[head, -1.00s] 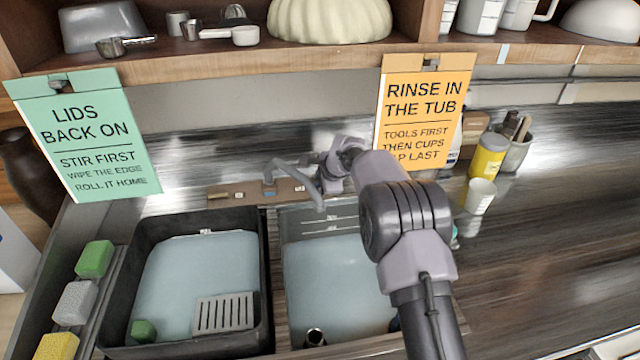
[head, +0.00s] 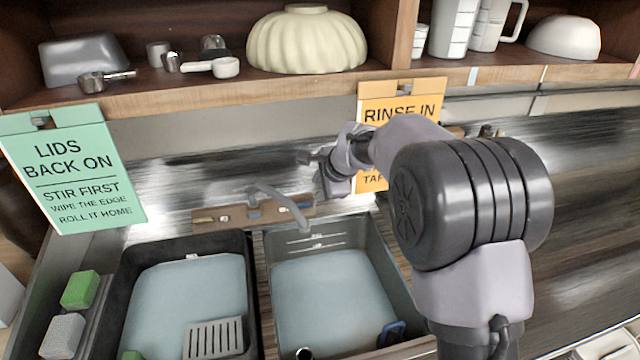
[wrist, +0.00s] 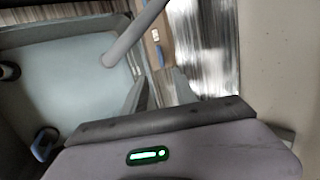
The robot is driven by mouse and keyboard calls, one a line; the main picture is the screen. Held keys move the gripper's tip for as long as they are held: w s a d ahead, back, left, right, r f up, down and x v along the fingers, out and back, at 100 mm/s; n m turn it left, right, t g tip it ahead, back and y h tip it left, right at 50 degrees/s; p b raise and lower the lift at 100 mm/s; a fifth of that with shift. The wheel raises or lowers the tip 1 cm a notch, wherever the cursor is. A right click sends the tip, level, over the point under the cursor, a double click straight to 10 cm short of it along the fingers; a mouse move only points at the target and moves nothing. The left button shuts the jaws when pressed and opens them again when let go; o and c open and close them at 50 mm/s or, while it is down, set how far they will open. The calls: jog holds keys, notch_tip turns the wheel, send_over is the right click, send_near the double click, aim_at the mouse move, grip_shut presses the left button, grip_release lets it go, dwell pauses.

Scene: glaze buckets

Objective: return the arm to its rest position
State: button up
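My arm is raised over the right side of the sink area in the head view, with its large dark joint close to the camera. My gripper (head: 318,172) is at the arm's far end, above and behind the faucet and left of the orange sign. In the wrist view my gripper (wrist: 158,82) shows two grey fingers standing apart with nothing between them. The arm hides part of the orange sign (head: 400,97) and the counter behind it.
A grey faucet (head: 281,201) stands behind two water-filled basins, the left dark tub (head: 125,290) and the right sink (head: 375,262). A green sign (head: 75,165) hangs left. A wooden shelf (head: 200,95) with bowls and cups runs above. The right counter (head: 590,200) looks mostly clear.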

jog(key=s+d+r+n+h+b, duration=0.1)
jog(key=s+d+r+n+b, duration=0.3)
jog(key=s, duration=0.9)
jog(key=s+d+r+n+p, duration=0.1)
jog(key=s+d+r+n, duration=0.35)
jog(key=s, duration=0.95)
jog(key=s+d+f, duration=0.2)
jog(key=s, duration=0.5)
jog(key=s+d+f+n, duration=0.1)
jog(key=s+d+f, duration=0.1)
jog(key=s, duration=0.5)
jog(key=shift+d+f+g+h+b, duration=0.25)
jog(key=shift+f+g+h+b, duration=0.05)
jog(key=shift+g+h+b, duration=0.15)
jog(key=shift+n, duration=0.25)
dwell(3.2)
